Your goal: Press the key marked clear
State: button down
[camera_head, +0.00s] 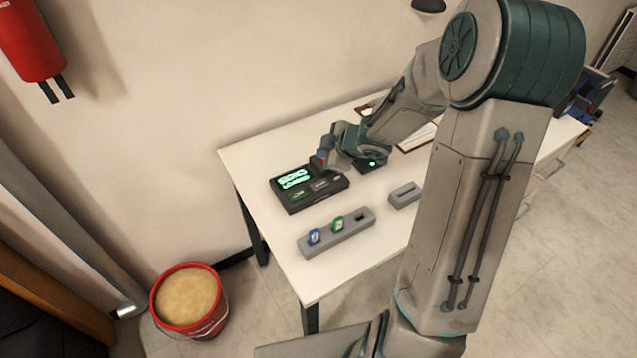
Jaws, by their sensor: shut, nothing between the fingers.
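A dark control box (303,203) sits on the white table, near its far left part. Its lit green screen (293,178) reads something like "SIGNS LOADED". Below and right of the screen are a green-lit key (298,195) and a grey key (320,186); their labels are too small to read, so I cannot tell which is marked clear. My gripper (319,166) is shut and empty, pointing down over the right side of the box. It hides part of the box's right end, and I cannot tell whether it touches a key.
A red bucket of sand (187,297) stands on the floor, left of the table.

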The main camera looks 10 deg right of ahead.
aim_at(323, 187)
jog(key=shift+f, duration=0.1)
dwell(0.3)
notch_tip(323, 187, down, 9)
jog(key=b, duration=0.9)
dwell(1.7)
jog(key=shift+f, duration=0.25)
jog(key=shift+f+b, duration=0.4)
jog(key=shift+b, duration=0.05)
dwell(0.6)
jog(key=shift+r, duration=0.15)
jog(key=shift+r+p, duration=0.7)
jog(key=shift+p, duration=0.3)
